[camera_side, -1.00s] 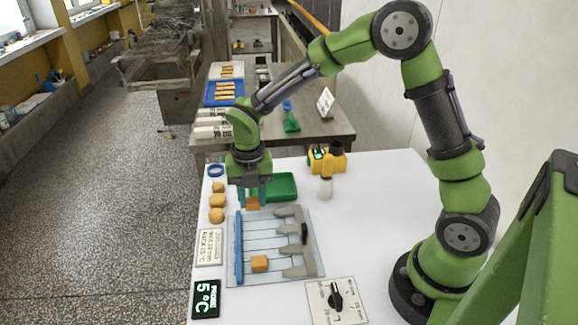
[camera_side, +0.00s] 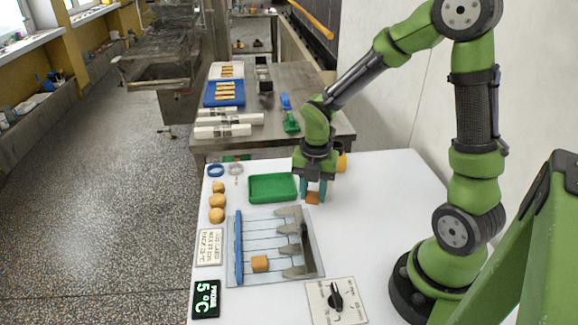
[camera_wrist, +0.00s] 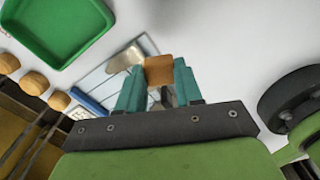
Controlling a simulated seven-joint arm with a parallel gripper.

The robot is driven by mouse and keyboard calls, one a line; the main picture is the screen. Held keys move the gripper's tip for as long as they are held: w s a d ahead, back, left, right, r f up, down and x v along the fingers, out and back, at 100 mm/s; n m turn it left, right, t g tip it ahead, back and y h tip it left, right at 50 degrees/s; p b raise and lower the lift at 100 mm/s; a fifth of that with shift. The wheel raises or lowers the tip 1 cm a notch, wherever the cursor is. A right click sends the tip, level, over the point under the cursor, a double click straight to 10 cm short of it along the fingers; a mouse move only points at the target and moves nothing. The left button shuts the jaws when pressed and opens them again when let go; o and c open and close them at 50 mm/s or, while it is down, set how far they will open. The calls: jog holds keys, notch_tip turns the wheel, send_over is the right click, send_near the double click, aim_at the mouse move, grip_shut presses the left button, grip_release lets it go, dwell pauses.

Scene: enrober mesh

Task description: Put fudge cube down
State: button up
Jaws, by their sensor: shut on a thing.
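My gripper (camera_side: 313,190) is shut on an orange-brown fudge cube (camera_side: 312,198), held between its teal fingertips. In the side view the cube is just right of the green tray (camera_side: 273,187), near the back right corner of the mesh rack (camera_side: 270,223); its exact height over the white table is hard to tell. The wrist view also shows the held cube (camera_wrist: 159,70) at the fingertips, with part of the rack behind it.
The green tray looks empty. The table right of the rack is clear.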

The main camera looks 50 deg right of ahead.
send_over(272, 190)
jog(key=shift+s+f, duration=0.1)
jog(key=shift+f, duration=2.3)
jog(key=shift+f, duration=0.1)
jog(key=shift+f, duration=0.1)
jog(key=o, duration=0.8)
